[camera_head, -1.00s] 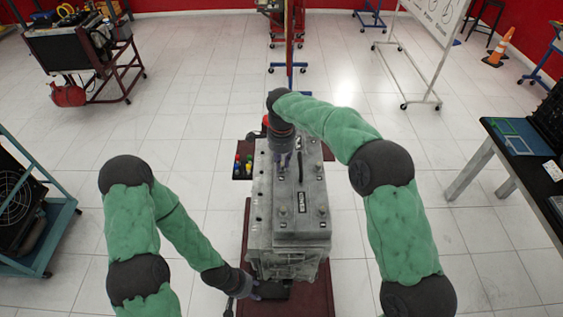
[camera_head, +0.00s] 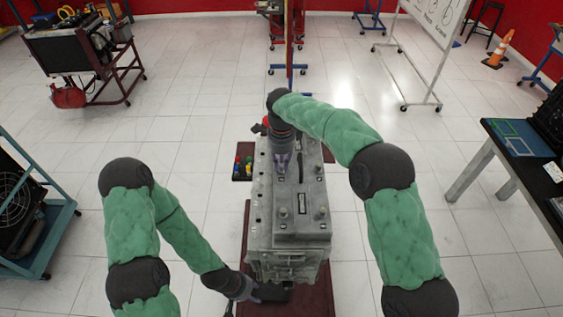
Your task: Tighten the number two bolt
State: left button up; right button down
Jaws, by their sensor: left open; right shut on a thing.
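A grey engine block (camera_head: 286,229) stands on a dark red stand (camera_head: 244,263) in the middle of the view. Several bolts show on its top, with small dark number marks too small to read. My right gripper (camera_head: 282,170) points down at the far left part of the engine's top. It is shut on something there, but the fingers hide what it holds. My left gripper (camera_head: 256,292) is low beside the engine's near left corner, above the stand's base, and is open and empty as far as I can see.
A small tray with several coloured pieces (camera_head: 243,167) sits left of the engine. A black table (camera_head: 520,170) stands at right, a fan unit in a teal frame (camera_head: 25,215) at left. A red engine cart (camera_head: 85,55) and a whiteboard (camera_head: 432,30) stand farther back.

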aim_at(282, 164)
jog(key=shift+r, duration=0.1)
jog(key=c, duration=1.2)
grip_release()
notch_tip(282, 164, up, 12)
jog(key=shift+f, duration=0.1)
jog(key=shift+d, duration=0.1)
